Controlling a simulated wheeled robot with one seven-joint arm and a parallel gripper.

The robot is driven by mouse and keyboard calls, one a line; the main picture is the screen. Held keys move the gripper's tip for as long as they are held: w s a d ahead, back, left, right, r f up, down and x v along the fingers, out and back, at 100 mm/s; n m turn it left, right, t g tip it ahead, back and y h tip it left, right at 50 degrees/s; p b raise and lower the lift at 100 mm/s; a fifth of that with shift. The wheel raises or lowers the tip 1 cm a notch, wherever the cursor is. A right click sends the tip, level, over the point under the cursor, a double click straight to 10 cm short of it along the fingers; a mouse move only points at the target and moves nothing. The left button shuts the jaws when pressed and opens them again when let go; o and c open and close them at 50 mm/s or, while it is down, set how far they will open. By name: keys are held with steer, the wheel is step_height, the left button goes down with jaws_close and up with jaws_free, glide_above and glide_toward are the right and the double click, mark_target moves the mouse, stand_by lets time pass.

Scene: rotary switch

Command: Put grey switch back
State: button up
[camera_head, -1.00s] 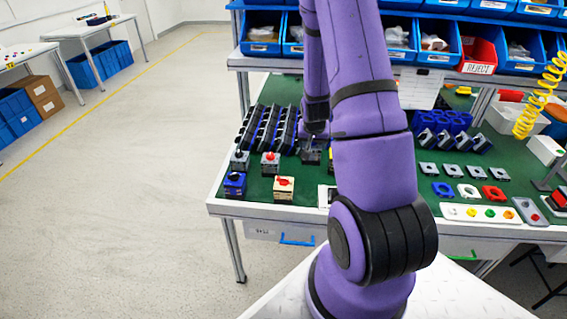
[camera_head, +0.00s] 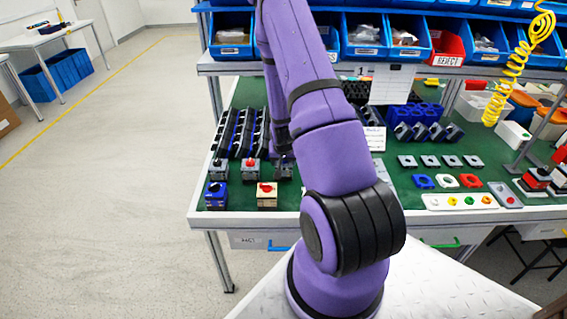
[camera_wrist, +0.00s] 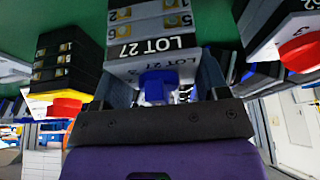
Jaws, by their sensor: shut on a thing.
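A grey switch (camera_wrist: 152,48) with a "LOT 27" label and a blue knob (camera_wrist: 156,86) fills the middle of the wrist view. My gripper (camera_wrist: 160,76) is shut on it, one finger on each side. In the head view my gripper (camera_head: 283,152) is small and partly hidden by my purple arm. It is over the green bench, beside a small grey switch with a red knob (camera_head: 251,169). The contact between the held switch and the bench cannot be made out.
Dark racks (camera_head: 238,132) lie behind. A blue switch (camera_head: 216,194) and a beige one (camera_head: 267,200) stand near the front edge.

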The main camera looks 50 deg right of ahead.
steer(key=shift+f, duration=0.6)
steer(key=shift+f, duration=0.1)
steer(key=o, duration=1.1)
steer(key=s+a+r+n+t+y, duration=0.1)
steer(key=a+r+n, duration=0.1)
steer(key=a+r, duration=0.65)
steer(key=s+a+r+n, duration=0.1)
steer(key=a+r, duration=0.3)
steer(key=r, duration=0.9)
steer(key=a+r+n+t+y, duration=0.1)
steer(key=a+r+n, duration=0.1)
steer(key=a+r, duration=0.65)
steer(key=s+a+r+n, duration=0.2)
steer(key=s+a+r, duration=0.3)
steer(key=s+r, duration=0.3)
steer(key=s+a+r+n+y, duration=0.1)
steer(key=s+a+r+n, duration=0.2)
steer(key=s+a+r, duration=0.2)
steer(key=s+r, duration=0.3)
steer(key=s, duration=0.1)
steer(key=shift+a+r+y, duration=0.15)
steer(key=shift+a+y, duration=0.05)
steer(key=shift+y, duration=0.1)
